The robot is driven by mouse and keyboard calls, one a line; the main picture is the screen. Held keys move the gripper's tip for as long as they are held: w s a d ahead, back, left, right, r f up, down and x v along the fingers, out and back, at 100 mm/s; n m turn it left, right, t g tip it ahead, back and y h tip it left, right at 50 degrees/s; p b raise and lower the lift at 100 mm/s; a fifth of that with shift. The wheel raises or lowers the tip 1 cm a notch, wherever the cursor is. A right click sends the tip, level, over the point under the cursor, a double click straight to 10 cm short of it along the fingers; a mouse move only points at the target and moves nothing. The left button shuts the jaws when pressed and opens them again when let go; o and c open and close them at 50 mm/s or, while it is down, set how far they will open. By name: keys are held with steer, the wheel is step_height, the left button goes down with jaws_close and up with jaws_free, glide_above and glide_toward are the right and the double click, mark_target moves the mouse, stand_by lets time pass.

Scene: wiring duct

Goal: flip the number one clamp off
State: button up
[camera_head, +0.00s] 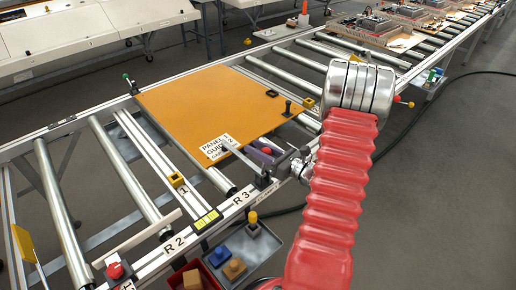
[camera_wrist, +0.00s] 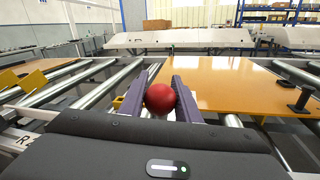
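My gripper (camera_head: 262,154) reaches down to the front rail beside the right end of the label for panel 1. In the wrist view, the two purple fingers of my gripper (camera_wrist: 162,92) stand apart with a red ball knob (camera_wrist: 160,97) between them. The knob fills most of the gap, and I cannot tell whether both fingers press on it. The red knob also shows in the head view (camera_head: 267,150). A grey bar (camera_head: 238,158) slants from the panel's edge to the rail there. Whether it belongs to the number one clamp is unclear.
An orange panel (camera_head: 205,105) lies on the roller frame behind my gripper. A black upright lever (camera_head: 287,106) stands at its right corner. A grey tray (camera_head: 247,250) and a red bin (camera_head: 190,276) hang at the front. Another red knob (camera_head: 115,270) is at the lower left.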

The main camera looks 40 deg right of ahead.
jaws_close()
steer(key=shift+d, duration=0.15)
